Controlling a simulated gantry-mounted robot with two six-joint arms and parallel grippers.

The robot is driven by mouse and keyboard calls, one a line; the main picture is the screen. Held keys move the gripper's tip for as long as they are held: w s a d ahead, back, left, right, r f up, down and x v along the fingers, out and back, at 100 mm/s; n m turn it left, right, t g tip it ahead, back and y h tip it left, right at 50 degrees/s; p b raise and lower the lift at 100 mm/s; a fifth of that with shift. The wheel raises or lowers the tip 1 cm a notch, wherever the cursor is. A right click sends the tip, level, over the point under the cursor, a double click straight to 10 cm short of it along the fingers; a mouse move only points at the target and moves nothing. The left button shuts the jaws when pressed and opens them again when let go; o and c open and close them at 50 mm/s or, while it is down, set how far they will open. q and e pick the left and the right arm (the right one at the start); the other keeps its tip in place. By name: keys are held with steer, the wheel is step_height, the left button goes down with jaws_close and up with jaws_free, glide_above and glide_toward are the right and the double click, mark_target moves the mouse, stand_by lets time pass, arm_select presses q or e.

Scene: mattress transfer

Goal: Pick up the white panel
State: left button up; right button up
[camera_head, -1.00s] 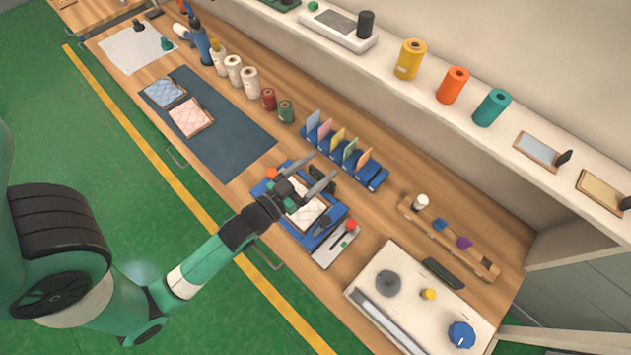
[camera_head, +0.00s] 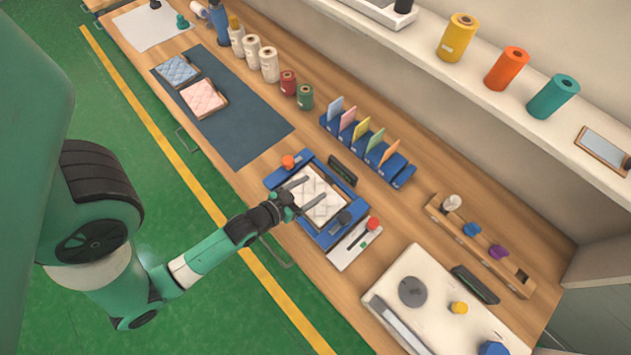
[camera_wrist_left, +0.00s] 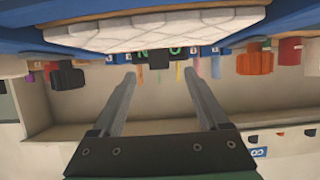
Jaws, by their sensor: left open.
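The white quilted panel (camera_head: 318,201) lies in a blue frame fixture (camera_head: 330,236) on the wooden bench. It also shows in the left wrist view (camera_wrist_left: 150,31), along the top of the picture, with a wooden edge and blue fixture parts around it. My left gripper (camera_head: 305,193) is open, its two fingers apart over the near left part of the panel. In the left wrist view the fingers (camera_wrist_left: 157,85) point toward the panel with nothing between them. Whether they touch it I cannot tell. My right gripper is not in view.
Blue and pink quilted panels (camera_head: 203,98) lie on a dark mat (camera_head: 240,140) to the left. A blue rack (camera_head: 365,150) with coloured cards stands behind the fixture. A white tray (camera_head: 440,290) with tools is to the right. Thread spools (camera_head: 268,65) line the back.

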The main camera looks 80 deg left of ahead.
mark_target(328, 179)
arm_select(q)
steer(key=b+x, duration=0.1)
steer(key=x, duration=0.4)
steer(key=shift+w+f, duration=0.15)
steer(key=shift+w, duration=0.2)
jaws_close()
